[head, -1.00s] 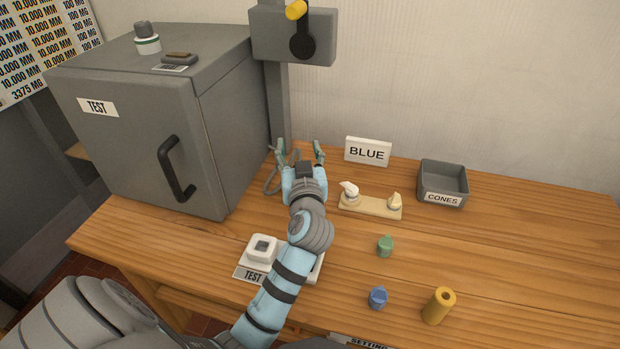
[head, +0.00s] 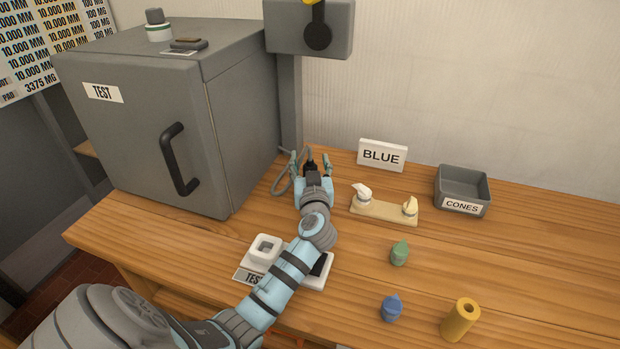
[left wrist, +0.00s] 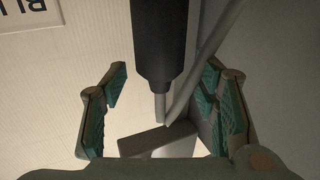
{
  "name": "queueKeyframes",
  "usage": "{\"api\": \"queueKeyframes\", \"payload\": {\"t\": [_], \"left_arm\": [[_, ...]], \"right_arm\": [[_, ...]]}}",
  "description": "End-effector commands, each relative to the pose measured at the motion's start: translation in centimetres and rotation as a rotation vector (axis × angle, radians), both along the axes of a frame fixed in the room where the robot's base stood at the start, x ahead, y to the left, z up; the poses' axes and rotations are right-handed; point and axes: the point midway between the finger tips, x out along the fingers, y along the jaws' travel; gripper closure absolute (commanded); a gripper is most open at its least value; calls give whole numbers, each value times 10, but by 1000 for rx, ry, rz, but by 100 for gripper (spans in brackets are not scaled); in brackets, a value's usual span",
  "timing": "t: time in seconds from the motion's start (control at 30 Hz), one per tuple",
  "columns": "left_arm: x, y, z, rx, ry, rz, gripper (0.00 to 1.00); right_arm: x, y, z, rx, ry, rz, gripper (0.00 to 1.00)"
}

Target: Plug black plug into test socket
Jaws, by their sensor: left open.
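My left gripper (head: 311,161) is open at the back of the table, beside the grey cabinet. The black plug (head: 310,167) stands between its spread fingers. In the left wrist view the black plug (left wrist: 158,45) hangs into the space between the open teal-padded fingers of the left gripper (left wrist: 165,80), with a gap on both sides. A grey cable (head: 281,184) loops beside it. The test socket (head: 266,244), a white block with a square opening, sits nearer the front, by a TEST label (head: 246,276). My forearm hides part of its white base (head: 325,279). My right gripper is out of view.
The grey cabinet (head: 140,130) and a grey post (head: 291,105) stand close by the left gripper. A BLUE sign (head: 382,155), a wooden holder (head: 384,211) and a CONES bin (head: 462,188) are to the right. Green, blue and yellow pieces stand front right.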

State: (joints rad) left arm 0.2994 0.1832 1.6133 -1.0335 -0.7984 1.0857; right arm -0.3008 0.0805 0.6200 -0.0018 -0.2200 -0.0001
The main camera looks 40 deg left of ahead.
Motion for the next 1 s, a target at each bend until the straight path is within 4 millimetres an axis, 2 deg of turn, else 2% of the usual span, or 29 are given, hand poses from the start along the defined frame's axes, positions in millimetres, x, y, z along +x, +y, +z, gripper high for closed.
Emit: {"api": "queueKeyframes", "payload": {"t": [0.2,0.57,0.83,1.0], "left_arm": [[3,2,0,-1,1,0,46],[3,2,0,-1,1,-1,100],[3,2,2,-1,0,-1,100],[3,2,23,-1,-3,0,100]], "right_arm": [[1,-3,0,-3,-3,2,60],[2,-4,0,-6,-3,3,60],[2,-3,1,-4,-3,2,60],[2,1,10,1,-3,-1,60]]}}
